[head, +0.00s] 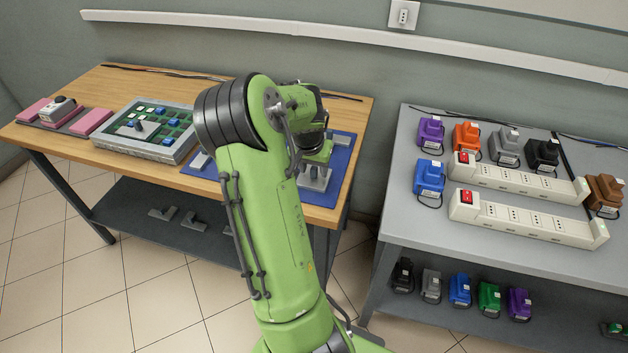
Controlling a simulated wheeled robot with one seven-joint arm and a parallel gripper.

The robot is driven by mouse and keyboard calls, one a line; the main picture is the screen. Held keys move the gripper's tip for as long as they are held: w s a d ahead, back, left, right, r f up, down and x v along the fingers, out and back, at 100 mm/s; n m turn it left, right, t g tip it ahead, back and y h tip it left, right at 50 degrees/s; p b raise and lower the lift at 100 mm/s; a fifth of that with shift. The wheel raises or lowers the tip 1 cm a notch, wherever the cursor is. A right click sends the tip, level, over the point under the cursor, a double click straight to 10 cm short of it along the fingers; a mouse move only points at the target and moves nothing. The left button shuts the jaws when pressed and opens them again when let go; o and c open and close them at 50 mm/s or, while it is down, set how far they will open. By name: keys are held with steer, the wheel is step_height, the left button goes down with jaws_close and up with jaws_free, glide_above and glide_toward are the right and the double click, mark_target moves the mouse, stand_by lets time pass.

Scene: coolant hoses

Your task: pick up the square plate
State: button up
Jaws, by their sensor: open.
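Several grey plates lie on a blue mat (343,155) at the right end of the wooden table. One grey plate with a raised part (316,182) is at the mat's front, just below my gripper (318,161). Another grey piece (342,140) lies at the back right of the mat, and one more (200,160) shows left of my arm. I cannot tell for sure which is the square plate. My gripper is open, over the mat; its fingertips are small and partly hidden, and I cannot tell if they touch the plate. My arm covers the mat's middle.
A grey tray (118,146) with blue and white pieces and pink blocks (92,122) stand left on the table. Grey parts lie on the lower shelf (140,190). The grey table (420,225) at right holds power strips (525,218) and coloured plugs.

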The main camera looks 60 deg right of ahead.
mark_target(313, 169)
steer(key=shift+r, duration=0.1)
jaws_close()
step_height(313, 169, up, 10)
steer(key=p, duration=0.3)
steer(key=shift+p, duration=0.3)
